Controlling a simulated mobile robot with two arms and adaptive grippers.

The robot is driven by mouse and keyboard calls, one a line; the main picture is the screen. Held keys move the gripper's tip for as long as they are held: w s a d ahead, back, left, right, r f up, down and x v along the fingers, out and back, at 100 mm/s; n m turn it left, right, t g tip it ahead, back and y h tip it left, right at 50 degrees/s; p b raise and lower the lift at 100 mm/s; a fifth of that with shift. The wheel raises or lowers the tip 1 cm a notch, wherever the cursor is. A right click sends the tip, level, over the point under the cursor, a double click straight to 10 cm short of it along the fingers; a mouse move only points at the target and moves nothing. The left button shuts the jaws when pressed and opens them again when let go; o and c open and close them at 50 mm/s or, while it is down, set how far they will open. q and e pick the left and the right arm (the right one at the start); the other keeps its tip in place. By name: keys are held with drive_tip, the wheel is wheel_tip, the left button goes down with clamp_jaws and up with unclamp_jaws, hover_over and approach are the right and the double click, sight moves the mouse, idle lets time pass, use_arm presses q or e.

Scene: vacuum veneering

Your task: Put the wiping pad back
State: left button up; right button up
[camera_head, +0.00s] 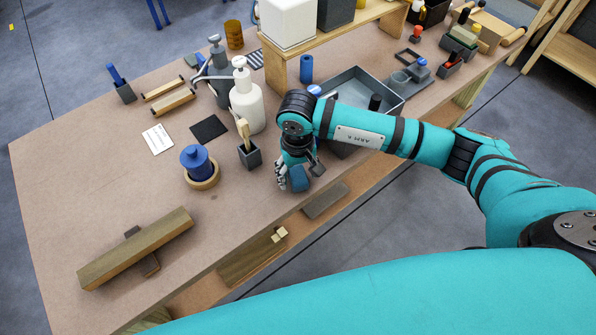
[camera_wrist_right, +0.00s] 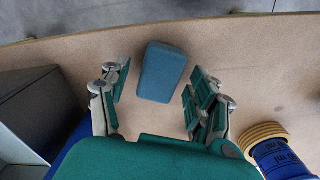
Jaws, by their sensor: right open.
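The wiping pad, a blue-grey rounded block, lies on the tabletop near the front edge in the head view (camera_head: 299,180). The right wrist view shows the pad (camera_wrist_right: 161,72) flat on the brown surface, beyond and between the fingers. My right gripper (camera_head: 293,177) is just over the table at the pad, pointing down. In the right wrist view its two fingers (camera_wrist_right: 158,92) are spread, with clear gaps on both sides of the pad. It holds nothing. My left gripper is not in view.
A white pump bottle (camera_head: 246,105) and a grey tray (camera_head: 385,85) stand behind. A wooden beam (camera_head: 135,249) lies front left.

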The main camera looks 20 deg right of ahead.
sight(298, 175)
drive_tip(key=shift+r, duration=0.1)
drive_tip(key=shift+r, duration=0.2)
wheel_tip(298, 175, up, 12)
drive_tip(key=b, duration=0.3)
drive_tip(key=shift+f+b, duration=0.15)
drive_tip(key=shift+b, duration=0.2)
